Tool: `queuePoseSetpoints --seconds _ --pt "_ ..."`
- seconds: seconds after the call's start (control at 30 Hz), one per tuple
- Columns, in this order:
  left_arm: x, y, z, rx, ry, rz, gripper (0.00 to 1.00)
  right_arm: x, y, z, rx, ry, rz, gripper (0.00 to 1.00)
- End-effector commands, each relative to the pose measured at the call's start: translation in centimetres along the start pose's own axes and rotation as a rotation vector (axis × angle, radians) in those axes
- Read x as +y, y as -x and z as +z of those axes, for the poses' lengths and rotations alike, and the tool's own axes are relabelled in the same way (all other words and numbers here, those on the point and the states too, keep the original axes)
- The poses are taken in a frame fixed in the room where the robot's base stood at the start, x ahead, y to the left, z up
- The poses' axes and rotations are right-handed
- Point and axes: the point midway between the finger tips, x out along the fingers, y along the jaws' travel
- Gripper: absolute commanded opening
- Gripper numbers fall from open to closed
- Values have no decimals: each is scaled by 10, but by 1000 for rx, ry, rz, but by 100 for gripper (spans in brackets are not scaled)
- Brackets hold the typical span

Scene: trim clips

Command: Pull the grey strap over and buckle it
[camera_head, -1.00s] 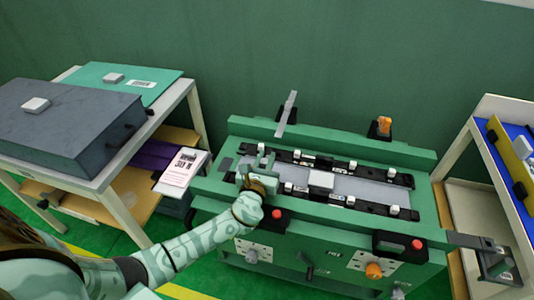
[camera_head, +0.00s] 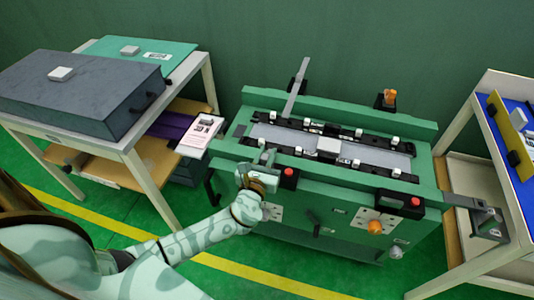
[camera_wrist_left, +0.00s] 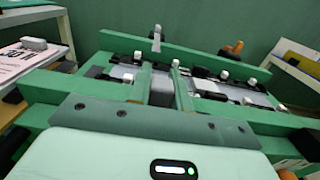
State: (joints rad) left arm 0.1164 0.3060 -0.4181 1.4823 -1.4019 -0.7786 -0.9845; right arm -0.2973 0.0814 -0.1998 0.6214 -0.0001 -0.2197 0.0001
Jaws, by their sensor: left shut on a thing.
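The grey strap (camera_head: 293,100) runs over the back rail of the green fixture, left of its middle, and stands out behind it. It also shows as a narrow upright band in the left wrist view (camera_wrist_left: 156,40). My left gripper (camera_head: 265,160) is at the fixture's front rail, just left of a buckle with a red button (camera_head: 289,172). In the left wrist view its two green fingers (camera_wrist_left: 163,88) stand apart with dark grey between them. It is shut on what looks like the strap; the contact itself is unclear. My right gripper is out of view.
A light grey panel (camera_head: 380,159) lies in the fixture among white-topped clips. A second red-button buckle (camera_head: 414,202) sits front right, and an orange-topped part (camera_head: 388,98) back right. A table with a dark case (camera_head: 85,95) stands left, a shelf cart (camera_head: 497,85) right.

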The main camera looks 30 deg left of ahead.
Motion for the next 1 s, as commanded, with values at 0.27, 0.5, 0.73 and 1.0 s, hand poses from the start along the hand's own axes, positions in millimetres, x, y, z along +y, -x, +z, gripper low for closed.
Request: queuePoseSetpoints --seconds 0.27,0.5,0.73,1.0 --pt "-2 3 -4 10 0 -4 42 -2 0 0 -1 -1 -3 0" --pt "-1 5 -3 7 -1 -2 42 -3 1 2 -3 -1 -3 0" --pt "-1 46 -2 9 0 -3 42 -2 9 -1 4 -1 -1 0" --pt "0 120 -2 10 0 -3 42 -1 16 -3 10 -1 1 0"
